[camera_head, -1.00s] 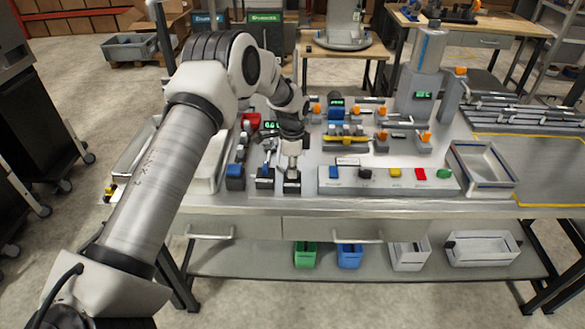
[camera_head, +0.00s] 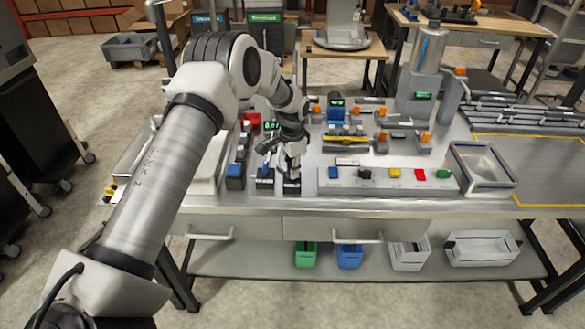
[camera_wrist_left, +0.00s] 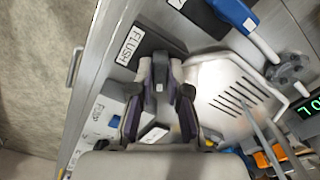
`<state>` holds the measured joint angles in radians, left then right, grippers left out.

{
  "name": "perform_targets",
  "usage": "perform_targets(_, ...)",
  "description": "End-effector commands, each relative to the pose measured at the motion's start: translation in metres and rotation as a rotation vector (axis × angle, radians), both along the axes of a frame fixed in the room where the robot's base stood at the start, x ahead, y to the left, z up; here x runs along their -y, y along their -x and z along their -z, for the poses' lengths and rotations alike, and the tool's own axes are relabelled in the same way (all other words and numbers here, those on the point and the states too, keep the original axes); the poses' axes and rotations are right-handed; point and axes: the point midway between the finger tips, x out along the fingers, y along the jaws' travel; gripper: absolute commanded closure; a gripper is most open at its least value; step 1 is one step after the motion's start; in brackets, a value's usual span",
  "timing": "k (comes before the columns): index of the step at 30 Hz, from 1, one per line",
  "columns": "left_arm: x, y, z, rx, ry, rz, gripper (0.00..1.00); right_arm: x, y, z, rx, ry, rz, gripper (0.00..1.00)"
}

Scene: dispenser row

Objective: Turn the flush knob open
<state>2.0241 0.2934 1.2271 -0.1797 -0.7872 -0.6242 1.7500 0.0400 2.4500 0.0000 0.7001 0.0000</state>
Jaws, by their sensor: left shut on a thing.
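The flush station is a small dark block (camera_head: 292,187) at the front edge of the bench. In the left wrist view its white FLUSH label (camera_wrist_left: 131,45) shows on the dark top. A small grey knob (camera_wrist_left: 160,74) stands beside the label. My left gripper (camera_head: 291,166) is down at the block, with its body turned and tilted. In the left wrist view the dark fingers of the gripper (camera_wrist_left: 161,100) are shut on the knob, covering part of it. The knob's exact angle is hard to tell. My right gripper is in neither view.
A blue-handled station (camera_head: 265,178) stands just left of the flush block. A panel (camera_head: 350,188) with several coloured buttons lies close to the right. A slotted metal drain plate (camera_wrist_left: 232,95) is beside the gripper. An empty metal tray (camera_head: 482,166) stands farther right.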

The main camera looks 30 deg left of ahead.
Motion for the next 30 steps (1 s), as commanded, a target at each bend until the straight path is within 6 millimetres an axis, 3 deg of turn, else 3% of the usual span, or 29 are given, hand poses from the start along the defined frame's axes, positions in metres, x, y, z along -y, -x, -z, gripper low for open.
perform_targets(30,0.001,0.002,0.003,-0.007,-0.001,-0.908,1.0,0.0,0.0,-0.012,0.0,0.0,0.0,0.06)
